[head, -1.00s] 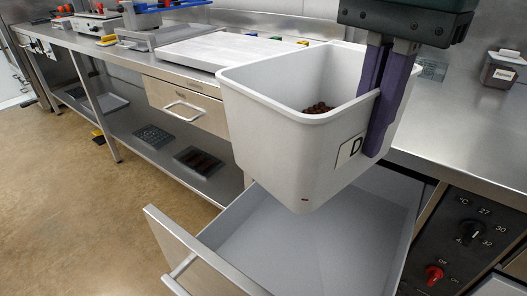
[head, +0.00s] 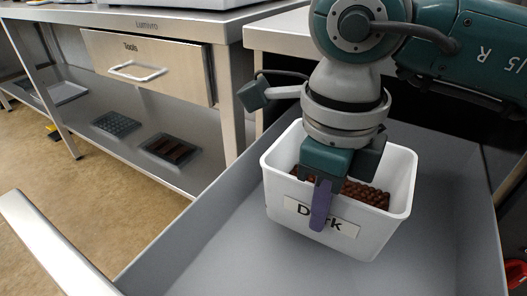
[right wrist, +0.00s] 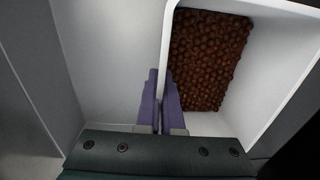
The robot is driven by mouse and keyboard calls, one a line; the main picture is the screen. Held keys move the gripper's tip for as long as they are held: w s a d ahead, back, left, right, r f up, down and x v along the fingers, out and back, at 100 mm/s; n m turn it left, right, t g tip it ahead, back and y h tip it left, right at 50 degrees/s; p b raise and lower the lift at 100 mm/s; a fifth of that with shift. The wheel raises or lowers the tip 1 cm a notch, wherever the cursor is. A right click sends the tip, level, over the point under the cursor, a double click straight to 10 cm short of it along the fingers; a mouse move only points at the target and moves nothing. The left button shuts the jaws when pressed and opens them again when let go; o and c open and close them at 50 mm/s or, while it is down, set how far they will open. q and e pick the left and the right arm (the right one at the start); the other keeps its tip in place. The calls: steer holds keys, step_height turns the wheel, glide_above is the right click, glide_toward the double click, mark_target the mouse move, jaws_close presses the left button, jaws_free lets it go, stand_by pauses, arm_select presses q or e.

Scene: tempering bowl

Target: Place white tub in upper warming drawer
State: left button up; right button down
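The white tub (head: 381,230), labelled "Dark" and holding brown pieces (head: 362,193), is inside the open upper warming drawer (head: 440,258). It looks low in the drawer; I cannot tell whether its base touches the floor. My right gripper (head: 322,203) comes down over the tub's front wall, with one purple finger outside by the label. In the right wrist view the gripper (right wrist: 160,112) has its fingers close together on either side of the tub's wall (right wrist: 166,50), with the brown pieces (right wrist: 208,58) to the right. My left gripper is not in view.
The drawer's front panel with its handle (head: 52,245) is at the lower left. A closed "Tools" drawer (head: 150,68) is under the counter. Moulds (head: 170,149) lie on the lower shelf. Free drawer floor shows around the tub.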

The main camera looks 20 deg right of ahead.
mark_target(315, 234)
steer(key=shift+f, duration=0.6)
steer(key=shift+f+b, duration=0.75)
steer(key=shift+f, duration=1.2)
steer(key=shift+w, duration=0.1)
steer(key=c, duration=1.1)
jaws_free()
steer(key=shift+f, duration=0.1)
steer(key=shift+o, duration=0.2)
steer(key=shift+r, duration=0.35)
step_height(315, 234, up, 12)
steer(key=p, duration=0.4)
steer(key=shift+s+a+f, duration=0.2)
steer(key=shift+s, duration=0.05)
